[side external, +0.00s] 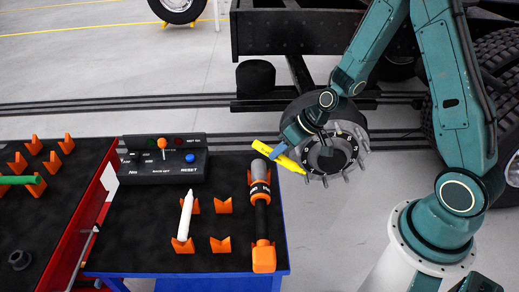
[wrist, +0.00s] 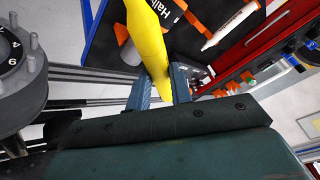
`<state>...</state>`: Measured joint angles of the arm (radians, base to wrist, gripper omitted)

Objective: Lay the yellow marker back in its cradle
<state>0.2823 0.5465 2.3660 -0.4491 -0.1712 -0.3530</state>
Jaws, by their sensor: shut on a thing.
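The yellow marker (side external: 268,148) is in my gripper (side external: 280,151), held slanting in the air beyond the tool table's back right corner, beside the wheel hub. In the wrist view the yellow marker (wrist: 147,38) sticks out from between the blue-grey fingers (wrist: 163,88), which are shut on it. On the black table top, an orange cradle pair, its back block (side external: 224,206) and front block (side external: 221,245), stands empty. A white marker (side external: 187,214) lies in the orange cradle pair to the left of it; it also shows in the wrist view (wrist: 232,24).
A black and orange tool (side external: 261,205) lies right of the empty cradle. A control box (side external: 163,160) stands at the table's back left. The studded hub (side external: 335,153) is close to my gripper. A green marker (side external: 15,180) lies on the left table.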

